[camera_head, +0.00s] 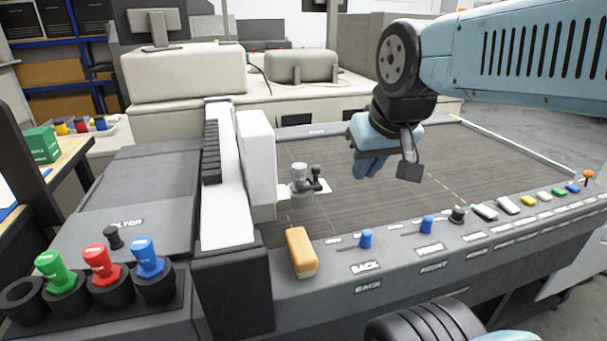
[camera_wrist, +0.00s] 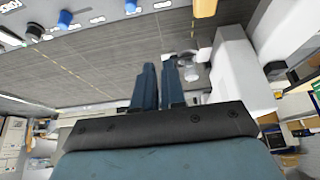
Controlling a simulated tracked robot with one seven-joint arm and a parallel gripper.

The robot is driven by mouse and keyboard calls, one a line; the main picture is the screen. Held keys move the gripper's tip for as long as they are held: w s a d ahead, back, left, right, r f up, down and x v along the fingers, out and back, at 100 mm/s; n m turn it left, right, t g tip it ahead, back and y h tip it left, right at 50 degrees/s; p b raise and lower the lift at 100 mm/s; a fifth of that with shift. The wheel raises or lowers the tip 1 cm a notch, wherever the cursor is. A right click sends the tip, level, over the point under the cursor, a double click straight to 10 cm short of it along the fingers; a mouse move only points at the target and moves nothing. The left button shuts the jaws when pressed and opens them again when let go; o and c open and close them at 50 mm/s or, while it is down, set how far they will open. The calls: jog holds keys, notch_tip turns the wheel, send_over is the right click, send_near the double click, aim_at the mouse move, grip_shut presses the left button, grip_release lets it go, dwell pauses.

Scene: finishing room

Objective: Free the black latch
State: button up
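A small black piece with a round knob (camera_head: 315,178), which looks like the black latch, sits beside a silver cylinder (camera_head: 299,175) on a white plate at the left of the dark bed (camera_head: 400,200). In the wrist view the silver cylinder (camera_wrist: 190,70) is just right of my fingers; the latch is hard to make out there. My gripper (camera_head: 370,166) is over the bed, right of the latch and apart from it. Its two blue fingers in the wrist view (camera_wrist: 160,68) have a narrow gap with nothing between them.
A white upright block (camera_head: 257,155) stands close left of the cylinder. An orange block (camera_head: 301,252), blue knobs (camera_head: 366,238) and a black knob (camera_head: 457,214) line the front panel. Green, red and blue handles (camera_head: 98,265) stand at left. The bed's right part is clear.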

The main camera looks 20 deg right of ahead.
jog(key=shift+o, duration=0.8)
jog(key=shift+w+r, duration=0.2)
jog(key=shift+w, duration=0.2)
jog(key=o, duration=0.6)
jog(key=w+r+n+g, duration=0.2)
jog(key=w+r+n, duration=0.1)
jog(key=w+n, duration=0.3)
jog(key=shift+w+a+g, duration=0.3)
jog(key=shift+w+a, duration=0.1)
jog(key=shift+w, duration=0.85)
jog(key=n+g, duration=0.3)
jog(key=n, duration=0.4)
send_near(316, 166)
notch_tip(316, 166, down, 9)
jog(key=shift+f, duration=0.1)
jog(key=shift+c, duration=0.2)
grip_shut()
jog(key=shift+w, duration=0.1)
